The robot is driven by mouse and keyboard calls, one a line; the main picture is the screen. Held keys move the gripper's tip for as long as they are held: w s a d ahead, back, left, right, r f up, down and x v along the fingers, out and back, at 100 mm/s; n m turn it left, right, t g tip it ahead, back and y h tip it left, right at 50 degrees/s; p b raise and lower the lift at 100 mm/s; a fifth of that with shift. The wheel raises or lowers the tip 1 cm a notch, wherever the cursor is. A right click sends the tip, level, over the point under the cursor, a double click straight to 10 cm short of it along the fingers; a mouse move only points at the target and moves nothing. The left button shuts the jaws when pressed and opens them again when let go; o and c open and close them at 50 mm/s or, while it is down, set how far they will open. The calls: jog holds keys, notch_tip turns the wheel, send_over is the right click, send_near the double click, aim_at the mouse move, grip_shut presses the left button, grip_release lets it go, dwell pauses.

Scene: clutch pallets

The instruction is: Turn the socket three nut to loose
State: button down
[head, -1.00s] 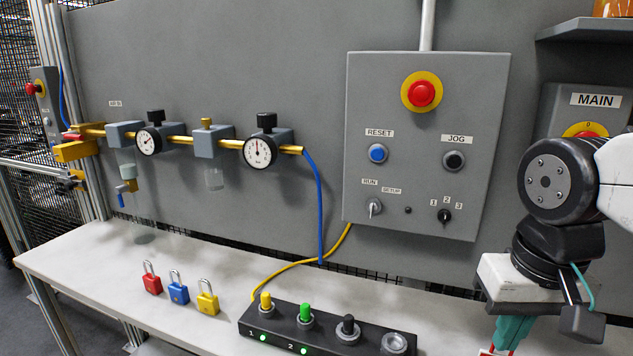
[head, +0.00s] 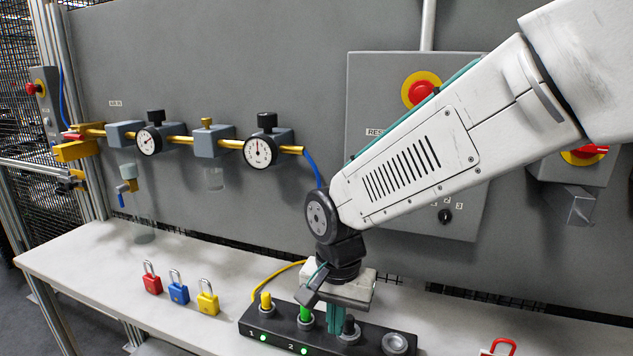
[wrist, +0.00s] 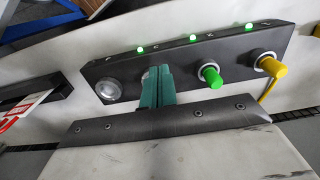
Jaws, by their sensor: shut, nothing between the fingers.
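The black socket strip (head: 375,338) lies on the bench. In the wrist view the gripper (wrist: 157,92) covers most of the third socket. Its nut is largely hidden, and I cannot tell whether the fingers touch it.
Red, blue and yellow padlocks (head: 178,288) stand left of the strip. A red hasp (head: 499,347) lies to its right. The grey control box (head: 365,90) is on the wall behind my arm. A yellow cable (head: 268,278) runs behind the strip.

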aim_at(352, 352)
jog(key=shift+f, duration=1.8)
jog(key=shift+w+d, duration=0.1)
jog(key=shift+d, duration=0.05)
jog(key=shift+s+d, duration=0.35)
jog(key=shift+d, duration=0.2)
jog(key=shift+d, duration=0.25)
jog(key=shift+s+d, duration=0.1)
jog(key=shift+d, duration=0.35)
jog(key=shift+s, duration=0.1)
